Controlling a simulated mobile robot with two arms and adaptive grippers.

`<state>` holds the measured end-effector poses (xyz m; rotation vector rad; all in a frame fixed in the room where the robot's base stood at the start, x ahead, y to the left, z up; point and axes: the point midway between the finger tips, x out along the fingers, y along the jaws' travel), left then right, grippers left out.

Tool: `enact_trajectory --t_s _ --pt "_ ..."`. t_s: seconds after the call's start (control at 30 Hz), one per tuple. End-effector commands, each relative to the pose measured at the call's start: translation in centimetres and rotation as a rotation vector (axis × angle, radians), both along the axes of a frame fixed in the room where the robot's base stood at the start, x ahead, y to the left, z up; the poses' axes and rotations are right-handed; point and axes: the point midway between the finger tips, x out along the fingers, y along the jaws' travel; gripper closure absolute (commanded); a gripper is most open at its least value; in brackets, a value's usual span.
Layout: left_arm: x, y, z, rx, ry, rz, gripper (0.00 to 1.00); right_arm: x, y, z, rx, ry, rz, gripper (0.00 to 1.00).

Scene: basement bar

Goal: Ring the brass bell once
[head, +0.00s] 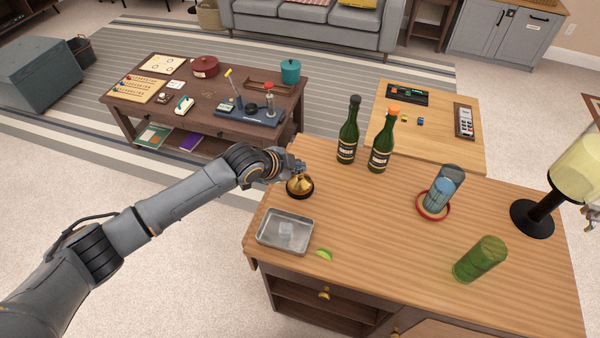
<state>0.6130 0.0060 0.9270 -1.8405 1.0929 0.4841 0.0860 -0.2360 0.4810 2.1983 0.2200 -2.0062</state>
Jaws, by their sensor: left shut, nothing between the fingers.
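The brass bell (300,188) stands upright on its dark base at the left edge of the wooden counter (370,215). My left gripper (297,169) reaches in from the left and is shut and empty. Its fingertips are right at the top of the bell and hide part of it. I cannot tell whether they touch it. My right gripper is not in view.
A metal tray (285,231) and a lime wedge (324,254) lie in front of the bell. Two green bottles (348,138) (381,147) stand behind it to the right. A glass (436,195), a green tumbler (480,259) and a yellow-filled dispenser (577,168) stand further right.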

Motion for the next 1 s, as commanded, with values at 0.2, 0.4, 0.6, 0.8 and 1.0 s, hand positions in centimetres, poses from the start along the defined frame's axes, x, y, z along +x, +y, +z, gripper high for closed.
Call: enact_trajectory --t_s 0.2,0.4,0.6,0.8,1.0 --pt "0.0 0.0 1.4 -0.001 -0.001 0.000 1.00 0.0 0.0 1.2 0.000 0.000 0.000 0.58" --pt "0.0 0.0 3.5 -0.001 -0.001 0.000 1.00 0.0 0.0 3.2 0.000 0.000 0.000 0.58" --pt "0.0 0.0 5.1 -0.001 0.000 -0.001 1.00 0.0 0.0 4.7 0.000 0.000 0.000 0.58" --pt "0.0 0.0 5.0 0.000 0.000 0.000 1.00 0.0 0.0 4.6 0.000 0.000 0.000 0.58" --pt "0.0 0.0 5.0 0.000 0.000 0.000 1.00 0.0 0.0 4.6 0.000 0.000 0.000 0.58"
